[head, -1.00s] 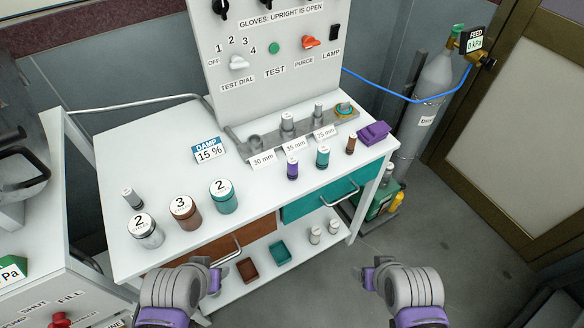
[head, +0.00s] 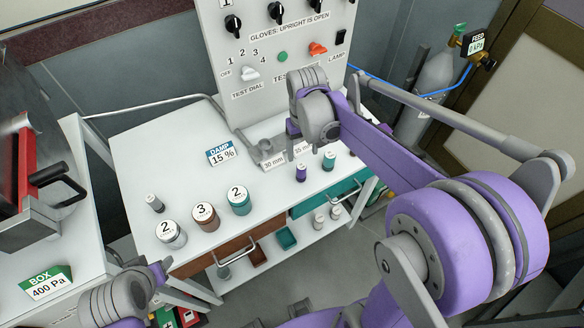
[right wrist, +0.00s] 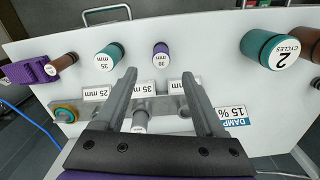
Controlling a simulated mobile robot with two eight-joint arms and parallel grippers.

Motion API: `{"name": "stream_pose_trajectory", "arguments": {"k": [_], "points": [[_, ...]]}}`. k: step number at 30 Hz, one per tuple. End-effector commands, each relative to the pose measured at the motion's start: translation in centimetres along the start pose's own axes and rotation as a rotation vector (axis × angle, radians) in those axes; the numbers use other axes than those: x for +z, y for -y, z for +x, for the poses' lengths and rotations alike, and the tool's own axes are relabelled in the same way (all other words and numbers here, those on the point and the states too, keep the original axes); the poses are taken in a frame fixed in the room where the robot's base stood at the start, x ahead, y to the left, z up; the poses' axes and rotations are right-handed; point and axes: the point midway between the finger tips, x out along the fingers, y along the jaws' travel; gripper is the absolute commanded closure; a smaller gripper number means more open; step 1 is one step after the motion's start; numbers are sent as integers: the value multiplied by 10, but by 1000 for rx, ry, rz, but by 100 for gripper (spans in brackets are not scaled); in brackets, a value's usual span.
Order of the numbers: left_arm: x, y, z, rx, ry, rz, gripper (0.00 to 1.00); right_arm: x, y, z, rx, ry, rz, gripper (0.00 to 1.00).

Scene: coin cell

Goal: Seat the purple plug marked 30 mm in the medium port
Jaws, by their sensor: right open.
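The purple plug marked 30 mm stands upright on the white bench in the head view (head: 301,174) and in the right wrist view (right wrist: 161,53). The grey port rail (head: 256,155) lies along the foot of the panel. Its left port, behind the 30 mm label (head: 273,164), looks free of any plug; my right arm hides the rail's right part. My right gripper (right wrist: 158,78) is open and empty above the rail, fingers pointing toward the purple plug, which is clear of them. My left gripper (head: 122,296) is at the lower left, its fingers not clearly seen.
A teal plug marked 35 mm (right wrist: 108,57) stands beside the purple one. Several numbered jars, including a brown one (head: 205,216), stand at the bench's left front. A damp sign (head: 221,152) stands left of the rail.

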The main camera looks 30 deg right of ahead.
Motion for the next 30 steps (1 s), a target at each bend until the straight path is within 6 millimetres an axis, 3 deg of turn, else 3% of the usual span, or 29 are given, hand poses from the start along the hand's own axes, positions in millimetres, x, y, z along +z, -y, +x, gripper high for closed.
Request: {"name": "stream_pose_trajectory", "arguments": {"k": [3,11,18,28,30], "points": [[4,0,3,0,4,0,50,1,0,22,0,1,0,28],[4,0,3,0,4,0,50,0,1,42,0,-1,-1,28],[4,0,3,0,4,0,50,1,3,77,0,-1,-1,28],[4,0,3,0,4,0,50,2,3,85,0,-2,-1,28],[4,0,3,0,4,0,50,2,3,85,0,-2,-1,39]]}}
